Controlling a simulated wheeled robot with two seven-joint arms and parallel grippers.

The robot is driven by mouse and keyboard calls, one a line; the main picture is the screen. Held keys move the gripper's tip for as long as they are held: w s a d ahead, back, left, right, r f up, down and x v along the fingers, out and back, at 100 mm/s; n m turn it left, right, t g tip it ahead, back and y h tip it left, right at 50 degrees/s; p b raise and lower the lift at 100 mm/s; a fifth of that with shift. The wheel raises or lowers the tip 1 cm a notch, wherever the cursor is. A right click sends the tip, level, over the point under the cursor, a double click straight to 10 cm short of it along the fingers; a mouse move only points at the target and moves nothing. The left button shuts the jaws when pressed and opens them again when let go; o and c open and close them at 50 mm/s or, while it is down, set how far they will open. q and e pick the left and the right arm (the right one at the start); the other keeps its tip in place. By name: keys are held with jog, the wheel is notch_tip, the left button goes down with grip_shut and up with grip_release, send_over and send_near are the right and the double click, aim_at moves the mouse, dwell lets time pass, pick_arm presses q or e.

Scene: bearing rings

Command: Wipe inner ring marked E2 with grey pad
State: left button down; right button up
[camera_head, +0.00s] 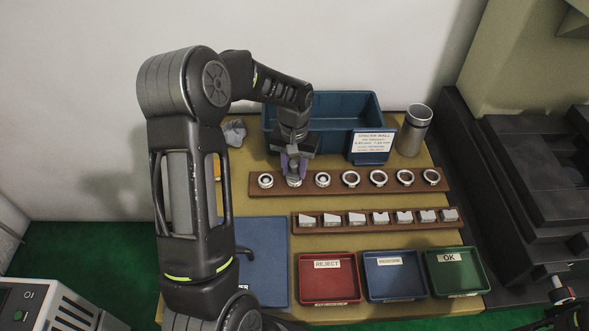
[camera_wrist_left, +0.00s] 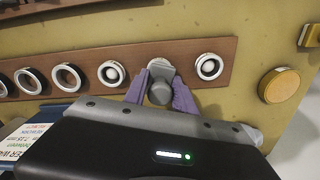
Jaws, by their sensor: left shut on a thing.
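The brown ring rack (camera_head: 340,187) holds a row of metal rings. My left gripper (camera_head: 293,168) points down at the second place from the left, its purple fingers shut on a grey piece that looks like the grey pad (camera_wrist_left: 160,88). The pad is at the ring there; the fingers and pad mostly hide that ring, and I cannot tell whether they touch. Neighbouring rings stand on either side, one on the left (camera_head: 265,181) and one on the right (camera_head: 322,179). No E2 mark is readable. My right gripper's fingers do not show.
A second rack (camera_head: 375,219) with pale blocks lies in front. Red (camera_head: 328,298), blue (camera_head: 393,296) and green (camera_head: 484,287) trays stand nearer. Behind are a blue bin (camera_head: 345,103), a metal cylinder (camera_head: 413,130) and a crumpled grey cloth (camera_head: 233,132). A round orange piece (camera_wrist_left: 279,85) lies beside the rack.

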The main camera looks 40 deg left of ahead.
aim_at(294, 161)
pick_arm(q)
jog(key=shift+w+a, duration=0.2)
notch_tip(294, 161, up, 4)
jog(key=shift+d+f+p, duration=0.1)
jog(key=shift+f+p, duration=0.05)
jog(key=shift+p, duration=0.85)
notch_tip(294, 161, up, 2)
jog(key=shift+p, duration=0.75)
jog(key=shift+r+p, duration=0.8)
jog(key=shift+r, duration=0.5)
jog(key=shift+f, duration=0.15)
